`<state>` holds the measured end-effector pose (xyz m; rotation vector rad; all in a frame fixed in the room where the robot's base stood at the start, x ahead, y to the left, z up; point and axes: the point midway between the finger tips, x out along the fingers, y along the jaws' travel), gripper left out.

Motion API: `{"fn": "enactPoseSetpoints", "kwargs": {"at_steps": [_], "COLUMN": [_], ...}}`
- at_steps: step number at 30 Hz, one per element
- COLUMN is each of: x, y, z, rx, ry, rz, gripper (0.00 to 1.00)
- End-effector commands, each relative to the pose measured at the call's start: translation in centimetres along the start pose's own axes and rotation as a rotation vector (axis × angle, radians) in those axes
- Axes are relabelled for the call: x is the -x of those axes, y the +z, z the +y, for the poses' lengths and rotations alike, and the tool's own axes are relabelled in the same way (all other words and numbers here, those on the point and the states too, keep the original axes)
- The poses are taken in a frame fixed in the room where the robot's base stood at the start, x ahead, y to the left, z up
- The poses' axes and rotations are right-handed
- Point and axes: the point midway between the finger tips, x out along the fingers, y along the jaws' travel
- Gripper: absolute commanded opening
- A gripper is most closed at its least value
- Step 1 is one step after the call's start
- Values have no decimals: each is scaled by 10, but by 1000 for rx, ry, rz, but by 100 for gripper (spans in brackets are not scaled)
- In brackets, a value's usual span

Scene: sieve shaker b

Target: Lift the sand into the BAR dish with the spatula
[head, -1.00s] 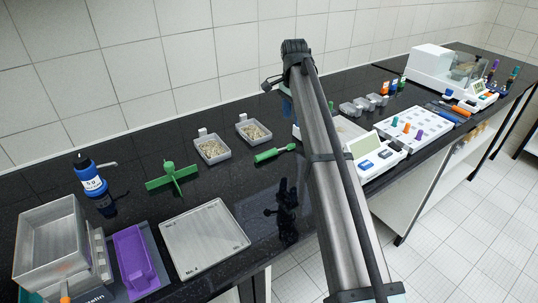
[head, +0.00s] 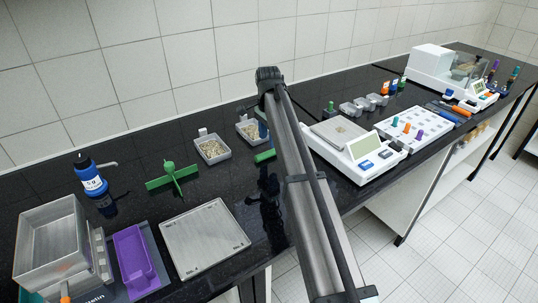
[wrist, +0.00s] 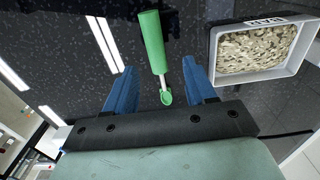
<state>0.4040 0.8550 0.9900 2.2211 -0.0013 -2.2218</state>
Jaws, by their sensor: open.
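The green spatula (wrist: 152,42) lies on the black counter, its small scoop end toward my palm in the wrist view. In the head view its handle (head: 264,156) shows beside my arm and the rest is hidden. My gripper (wrist: 158,68) is open, its blue fingers on either side of the spatula and apart from it. In the head view my gripper (head: 264,132) is partly hidden by my arm. A grey dish (wrist: 214,52) labelled BAR, full of pale grains (wrist: 256,48), stands at upper right in the wrist view. It appears to be the right-hand dish (head: 240,139) in the head view.
Another grain-filled dish (head: 201,156) stands to the left. A green cross-shaped piece (head: 172,178), a blue bottle (head: 91,178) and a flat grey tray (head: 205,240) are further left. A white balance (head: 366,160) stands right of my arm.

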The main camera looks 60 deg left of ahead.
Motion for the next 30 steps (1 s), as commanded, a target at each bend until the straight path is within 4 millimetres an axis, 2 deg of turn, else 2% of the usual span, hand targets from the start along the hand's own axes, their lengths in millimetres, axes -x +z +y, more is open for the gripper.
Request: {"fn": "enactPoseSetpoints", "kwargs": {"at_steps": [7, 16, 24, 30], "x": [-14, -50, -54, -54], "y": [0, 1, 1, 1], "z": [3, 6, 5, 5], "rx": [0, 0, 0, 0], "ry": [0, 0, -1, -1], "rz": [0, 0, 0, 0], "gripper": [55, 55, 55, 37]}}
